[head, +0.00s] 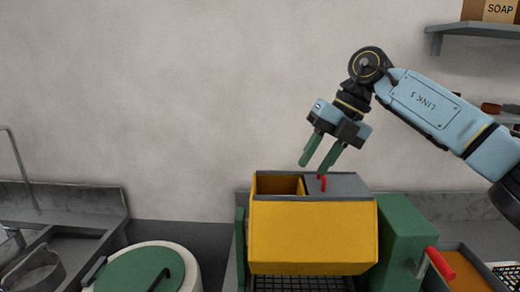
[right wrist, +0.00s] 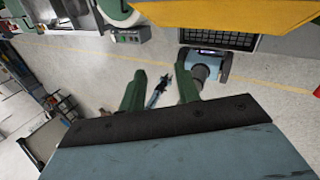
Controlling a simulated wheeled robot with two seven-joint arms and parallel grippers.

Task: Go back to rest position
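My right gripper (head: 320,163) is raised above the yellow bin (head: 312,236), its two green fingers pointing down and apart with nothing between them. The fingertips are just above the bin's grey lid (head: 348,185), near a small red handle (head: 323,183); they look apart from it. The right wrist view shows the same gripper (right wrist: 160,92) with its green fingers spread and empty, and the yellow bin (right wrist: 225,14) at the top. My left gripper is in neither view.
A green housing (head: 402,240) with a red lever (head: 440,263) stands right of the bin. A white pot with a green lid (head: 138,268) and a sink (head: 75,246) are at left. A shelf (head: 475,30) with a soap box (head: 490,10) is upper right. The wall area at left is clear.

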